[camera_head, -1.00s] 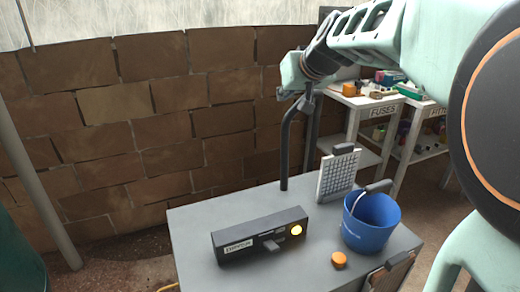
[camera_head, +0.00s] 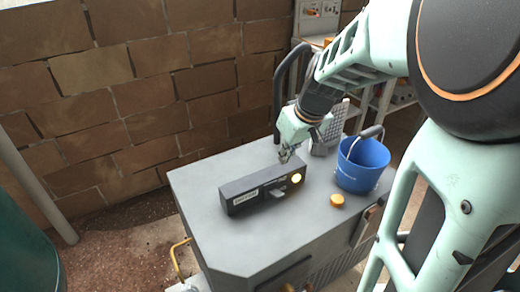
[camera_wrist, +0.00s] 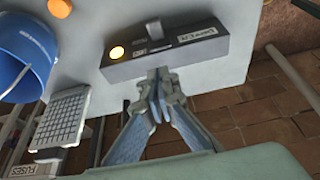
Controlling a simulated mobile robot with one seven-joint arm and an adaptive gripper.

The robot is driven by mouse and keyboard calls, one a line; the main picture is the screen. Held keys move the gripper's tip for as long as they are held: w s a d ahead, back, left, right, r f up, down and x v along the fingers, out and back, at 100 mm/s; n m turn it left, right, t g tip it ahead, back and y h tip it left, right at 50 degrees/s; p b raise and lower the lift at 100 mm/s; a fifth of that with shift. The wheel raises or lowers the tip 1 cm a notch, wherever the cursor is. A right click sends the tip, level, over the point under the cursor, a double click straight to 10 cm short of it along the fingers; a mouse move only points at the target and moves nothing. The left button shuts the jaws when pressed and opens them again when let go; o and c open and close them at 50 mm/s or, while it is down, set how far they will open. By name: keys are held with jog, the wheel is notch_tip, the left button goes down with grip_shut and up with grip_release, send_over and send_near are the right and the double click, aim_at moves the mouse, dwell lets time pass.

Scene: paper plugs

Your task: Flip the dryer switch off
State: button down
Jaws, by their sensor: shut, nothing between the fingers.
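The dryer box (camera_head: 258,191) is a dark, long box with a white label, lying on the grey bench top (camera_head: 205,215). Its switch (camera_head: 297,178) is a grey lever sticking out of the front face, and a round lamp (camera_wrist: 117,52) beside it glows yellow. In the wrist view the lever (camera_wrist: 155,30) shows on the far side of the box. My gripper (camera_head: 285,157) is shut and empty, just behind and above the box near its lamp end. In the wrist view my gripper (camera_wrist: 155,85) points at the box's back edge; contact cannot be told.
A blue bucket (camera_head: 362,163) stands right of the box, with an orange knob (camera_head: 337,200) in front of it. A grey gridded panel (camera_wrist: 62,116) and a dark bent pipe (camera_head: 279,90) stand behind. A brick wall (camera_head: 150,100) closes the back. The bench's left front is clear.

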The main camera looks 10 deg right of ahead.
jog(key=shift+s+f, duration=0.2)
jog(key=shift+s, duration=0.05)
jog(key=b, duration=0.2)
send_over(276, 193)
notch_tip(276, 193, down, 9)
jog(key=shift+f, duration=0.15)
jog(key=f, duration=0.1)
jog(key=s+f+b, duration=0.1)
jog(key=f, duration=0.1)
jog(key=shift+d, duration=0.2)
jog(key=shift+s+d+f, duration=0.1)
jog(key=shift+f, duration=0.25)
